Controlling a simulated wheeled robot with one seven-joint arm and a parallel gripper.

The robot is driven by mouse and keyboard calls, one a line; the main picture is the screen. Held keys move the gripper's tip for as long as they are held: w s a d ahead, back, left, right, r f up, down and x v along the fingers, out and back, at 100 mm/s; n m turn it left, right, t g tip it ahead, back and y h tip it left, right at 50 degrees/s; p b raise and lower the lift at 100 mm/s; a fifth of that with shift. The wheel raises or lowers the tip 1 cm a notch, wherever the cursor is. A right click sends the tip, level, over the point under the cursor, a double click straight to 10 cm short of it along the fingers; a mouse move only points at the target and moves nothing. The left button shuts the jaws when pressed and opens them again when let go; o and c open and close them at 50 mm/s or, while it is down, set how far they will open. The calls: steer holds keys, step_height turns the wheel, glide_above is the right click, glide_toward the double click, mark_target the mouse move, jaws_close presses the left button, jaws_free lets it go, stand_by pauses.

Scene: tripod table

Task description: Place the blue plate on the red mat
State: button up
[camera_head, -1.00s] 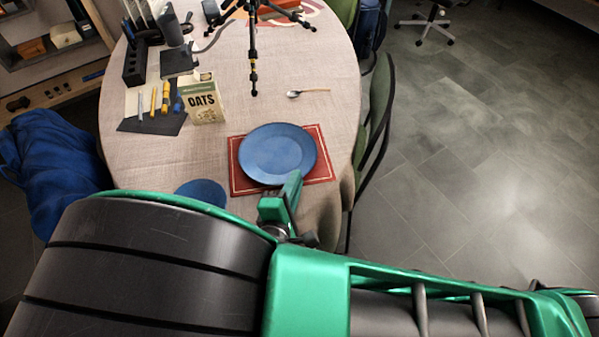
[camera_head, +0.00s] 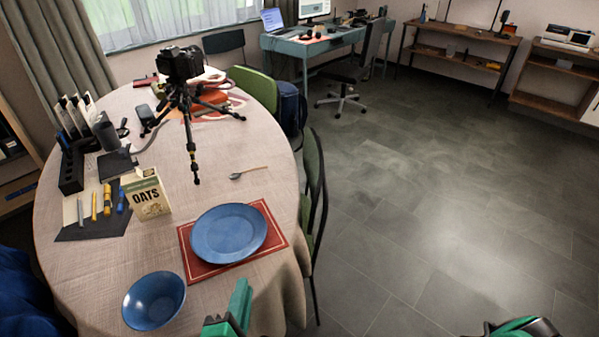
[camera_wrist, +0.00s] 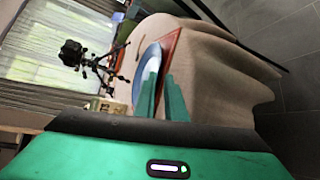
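The blue plate (camera_head: 229,234) lies on the red mat (camera_head: 272,212) near the table's right side, with the mat's border showing around much of it. In the wrist view, the plate (camera_wrist: 147,77) shows edge-on beside the green fingers, with the mat (camera_wrist: 171,52) behind it. My gripper (camera_head: 229,313) is near the table's front edge, in front of the plate and apart from it in the head view. Its fingers (camera_wrist: 168,98) have a narrow gap between them and hold nothing that I can see.
A blue bowl (camera_head: 153,301) stands left of my gripper. An oats box (camera_head: 147,194), a spoon (camera_head: 247,173) and a camera tripod (camera_head: 190,127) stand or lie farther back. A green chair (camera_head: 313,185) is close to the table's right side. Floor farther right is clear.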

steer(key=w+d+r+m+g+h, duration=0.25)
steer(key=w+d+m, duration=0.25)
steer(key=d, duration=0.5)
steer(key=w+d+r+m+g+h, duration=0.25)
steer(key=w+d+m+g, duration=0.2)
steer(key=d, duration=0.55)
steer(key=w+d+r+m+g+h, duration=0.25)
steer(key=w+d+m, duration=0.25)
steer(key=d, duration=0.5)
steer(key=s+d+r+m+g+y, duration=0.1)
steer(key=s+d+r+m+g, duration=0.2)
steer(key=d, duration=0.5)
steer(key=s+d+r+m+g+y, duration=0.1)
steer(key=s+d+m+g+y, duration=0.2)
steer(key=d, duration=0.4)
steer(key=s+d+r+m+y, duration=0.2)
steer(key=s+d+m, duration=0.1)
steer(key=s, duration=0.3)
steer(key=s+d+r+m+y, duration=0.1)
steer(key=s+d+r+m, duration=0.2)
steer(key=s, duration=0.4)
steer(key=shift+d+r+m+t+y, duration=0.15)
steer(key=shift+d+m+t+y, duration=0.3)
steer(key=shift+m, duration=0.3)
steer(key=shift+d, duration=0.1)
